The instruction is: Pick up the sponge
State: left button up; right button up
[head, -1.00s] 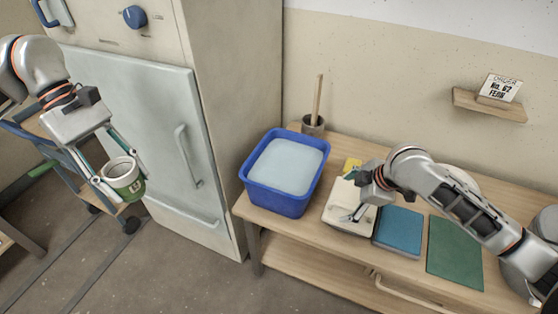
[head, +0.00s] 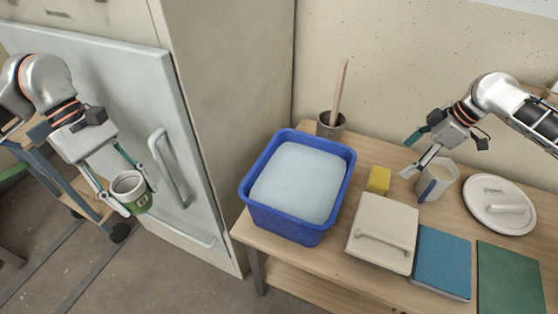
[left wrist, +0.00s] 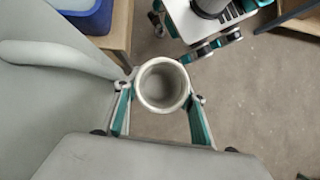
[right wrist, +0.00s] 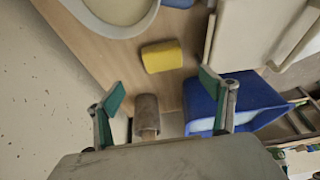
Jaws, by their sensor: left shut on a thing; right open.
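My left gripper (head: 133,203) is shut on a green and white cup (head: 131,192), held upright in front of the grey cabinet. The left wrist view shows the cup (left wrist: 162,86) from above, between the fingers.
The blue tub (head: 257,213) of pale liquid stands left of the sponge. A lidded cream box (head: 384,225), blue pad (head: 442,262) and green pad (head: 509,278) lie in front. A brown pot (head: 330,125) holds a stick.

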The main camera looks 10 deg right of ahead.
aim_at(381, 177)
pick_arm(q)
jog(key=shift+w+f, duration=0.15)
jog(key=shift+f, duration=0.2)
jog(key=f+b, duration=0.2)
jog(key=f, duration=0.1)
jog(key=shift+s, duration=0.3)
pick_arm(e)
jog(key=x, duration=0.7)
jog(key=shift+s+a+f, duration=0.1)
jog(key=shift+f, duration=0.1)
pick_arm(q)
notch_tip(381, 177, down, 3)
jog(key=shift+f+g+b, duration=0.1)
jog(key=shift+g+b, duration=0.3)
jog(key=shift+b, duration=0.25)
pick_arm(e)
jog(key=x, duration=0.5)
jog(key=shift+s+a, duration=0.15)
jog(key=shift+a, duration=0.1)
pick_arm(q)
jog(key=shift+s+r, duration=0.1)
jog(key=shift+r, duration=0.1)
pick_arm(e)
jog(key=shift+r, duration=0.2)
jog(key=c, duration=1)
